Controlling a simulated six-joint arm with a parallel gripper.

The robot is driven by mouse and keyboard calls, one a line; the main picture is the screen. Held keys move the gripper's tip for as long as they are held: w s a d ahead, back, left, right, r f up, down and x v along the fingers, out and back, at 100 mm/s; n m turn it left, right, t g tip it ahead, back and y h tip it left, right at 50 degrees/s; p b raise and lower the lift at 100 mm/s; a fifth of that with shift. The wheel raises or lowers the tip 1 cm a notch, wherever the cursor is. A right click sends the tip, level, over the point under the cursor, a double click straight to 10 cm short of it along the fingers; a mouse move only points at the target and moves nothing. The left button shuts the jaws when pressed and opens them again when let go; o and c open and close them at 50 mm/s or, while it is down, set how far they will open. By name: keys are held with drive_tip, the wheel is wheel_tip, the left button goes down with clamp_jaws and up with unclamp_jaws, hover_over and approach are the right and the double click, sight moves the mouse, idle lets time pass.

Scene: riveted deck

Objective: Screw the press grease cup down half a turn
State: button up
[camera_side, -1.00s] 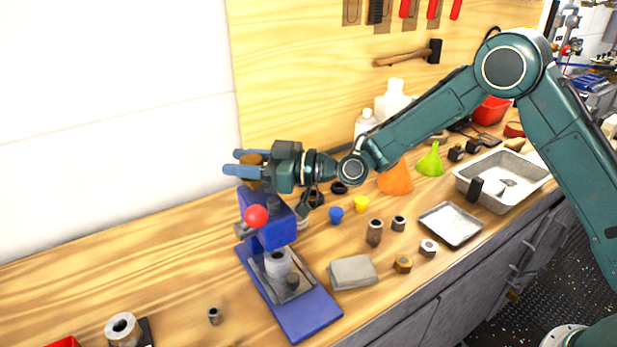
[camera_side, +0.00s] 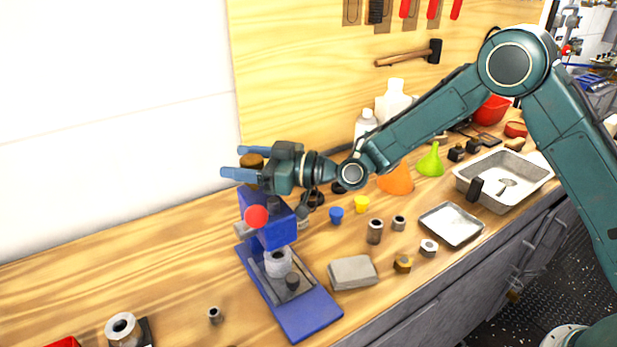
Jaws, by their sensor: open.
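The blue arbor press (camera_side: 267,235) stands on the bench at centre left, with its blue base plate (camera_side: 310,312) running toward the front. The brass-brown grease cup (camera_side: 252,162) sits at the top of the press and is partly hidden by my gripper. My gripper (camera_side: 233,162) comes in level from the right, its two blue fingers on either side of the cup. The fingers are open, with gaps showing around the cup. The lower edge of the cup, where it meets the press, is hidden behind the nearer finger.
A red ball knob (camera_side: 256,216) sticks out from the press below my gripper. A grey block (camera_side: 353,272), several sockets and nuts, and a metal tray (camera_side: 450,223) lie to the right. The bench left of the press is mostly clear.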

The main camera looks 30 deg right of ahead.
drive_tip(key=v, duration=1.3)
drive_tip(key=shift+s+d, duration=0.3)
drive_tip(key=shift+w+r, duration=0.1)
drive_tip(key=shift+w, duration=0.05)
drive_tip(key=shift+w+d+f+n+g+y, duration=0.1)
drive_tip(key=shift+w+d+n+g+y, duration=0.3)
drive_tip(key=shift+w+n+g+y, duration=0.45)
drive_tip(key=shift+w+d+f+n+g+y, duration=0.1)
drive_tip(key=shift+w+d+n+g+y, duration=0.4)
drive_tip(key=shift+g, duration=0.6)
drive_tip(key=shift+w+d+f+n+g+y, duration=0.1)
drive_tip(key=shift+w+d+n+g+y, duration=0.15)
drive_tip(key=shift+w+n+g+y, duration=0.5)
drive_tip(key=shift+s+a+h, duration=0.1)
drive_tip(key=shift+a+h, duration=0.1)
drive_tip(key=shift+h, duration=0.1)
drive_tip(key=x, duration=1.3)
drive_tip(key=shift+a, duration=0.3)
drive_tip(key=c, duration=1)
